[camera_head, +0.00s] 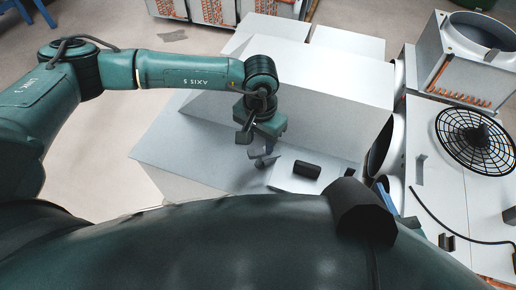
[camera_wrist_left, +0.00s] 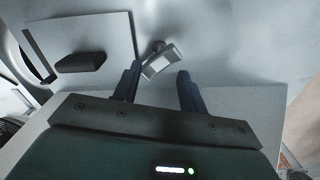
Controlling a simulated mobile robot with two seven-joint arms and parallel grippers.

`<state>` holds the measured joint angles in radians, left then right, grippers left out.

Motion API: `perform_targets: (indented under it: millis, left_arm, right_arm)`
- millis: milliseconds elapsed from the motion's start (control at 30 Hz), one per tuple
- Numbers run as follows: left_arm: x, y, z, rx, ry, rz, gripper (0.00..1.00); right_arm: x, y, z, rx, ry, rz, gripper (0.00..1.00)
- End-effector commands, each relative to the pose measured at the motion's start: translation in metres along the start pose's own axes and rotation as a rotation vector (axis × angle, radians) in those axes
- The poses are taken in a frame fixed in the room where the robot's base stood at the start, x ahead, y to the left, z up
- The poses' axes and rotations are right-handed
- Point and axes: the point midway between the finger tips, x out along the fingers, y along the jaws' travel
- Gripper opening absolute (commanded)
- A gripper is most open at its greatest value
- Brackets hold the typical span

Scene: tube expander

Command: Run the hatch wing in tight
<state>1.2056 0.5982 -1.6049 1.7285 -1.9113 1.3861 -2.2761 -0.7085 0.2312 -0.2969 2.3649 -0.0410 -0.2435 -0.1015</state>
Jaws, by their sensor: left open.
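A light panel with a black handle-like block, which looks like the hatch wing (camera_head: 284,183), is low in the middle of the head view. Its black block (camera_head: 307,169) lies across it; in the left wrist view the panel (camera_wrist_left: 112,32) and block (camera_wrist_left: 82,62) are at upper left. My left gripper (camera_head: 266,148) points down just left of the panel. In the left wrist view its two dark fingers (camera_wrist_left: 158,74) are apart, with a small grey fitting (camera_wrist_left: 163,60) showing between and beyond the tips. Whether they touch the fitting is unclear. My right gripper is not in view.
A large white housing (camera_head: 335,85) rises behind the gripper, with a grey flat surface (camera_head: 185,150) to the left. A white unit with a black fan grille (camera_head: 474,140) stands at right. Open floor (camera_head: 110,115) shows at left.

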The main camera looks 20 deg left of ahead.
Motion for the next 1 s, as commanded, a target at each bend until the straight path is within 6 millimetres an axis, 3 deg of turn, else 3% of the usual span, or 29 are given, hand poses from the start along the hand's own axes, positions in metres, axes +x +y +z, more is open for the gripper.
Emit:
perform_targets:
  millis: [367, 700, 1000]
  left_arm:
    - [0.026, 0.000, 0.000, 0.001, 0.000, 0.000, 0.42]
    - [0.027, 0.000, 0.000, 0.001, 0.000, 0.000, 0.41]
    - [0.028, 0.000, 0.000, 0.001, 0.000, 0.000, 0.16]
  right_arm:
    - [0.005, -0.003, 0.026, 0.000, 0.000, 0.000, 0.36]
    - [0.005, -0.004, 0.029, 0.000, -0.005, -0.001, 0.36]
    - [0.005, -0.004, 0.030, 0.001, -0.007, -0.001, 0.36]
